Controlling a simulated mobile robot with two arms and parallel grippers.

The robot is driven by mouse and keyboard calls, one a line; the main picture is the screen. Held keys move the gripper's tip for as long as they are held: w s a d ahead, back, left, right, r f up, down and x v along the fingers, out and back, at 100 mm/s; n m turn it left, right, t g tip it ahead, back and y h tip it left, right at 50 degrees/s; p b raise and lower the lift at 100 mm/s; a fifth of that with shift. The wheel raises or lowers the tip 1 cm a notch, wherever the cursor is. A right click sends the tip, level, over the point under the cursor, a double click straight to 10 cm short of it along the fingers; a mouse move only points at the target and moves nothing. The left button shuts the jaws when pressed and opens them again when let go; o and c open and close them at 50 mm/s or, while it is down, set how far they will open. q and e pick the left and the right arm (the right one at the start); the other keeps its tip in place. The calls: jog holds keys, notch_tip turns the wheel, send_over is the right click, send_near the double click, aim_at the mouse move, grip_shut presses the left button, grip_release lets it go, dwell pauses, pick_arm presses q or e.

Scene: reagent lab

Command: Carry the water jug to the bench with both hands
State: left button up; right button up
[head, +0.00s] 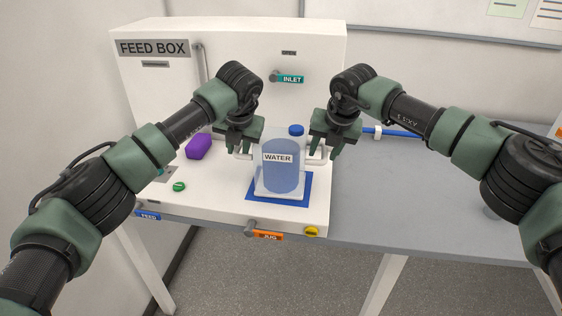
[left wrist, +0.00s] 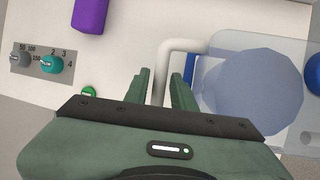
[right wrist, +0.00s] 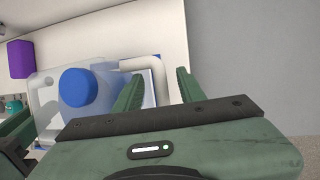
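The water jug (head: 281,168) is clear with blue water, a WATER label and a blue cap. It stands upright on a blue square (head: 305,186) on the feed box's white base, with a white bar handle on each side. My left gripper (head: 238,148) is open at the left handle; in the left wrist view the handle (left wrist: 162,70) runs between its spread fingers. My right gripper (head: 334,148) is open at the right handle; in the right wrist view the handle (right wrist: 158,78) lies between its fingers. The grey bench (head: 400,190) extends to the right.
The feed box (head: 225,60) rises behind the jug, with an INLET lever (head: 288,78). The bench's middle looks clear.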

pick_arm(q)
grip_shut()
pick_arm(e)
grip_shut()
jog(key=shift+r, duration=0.1)
dwell(1.0)
pick_arm(q)
jog(key=shift+w+r, duration=0.15)
pick_arm(e)
jog(key=shift+w+r, duration=0.15)
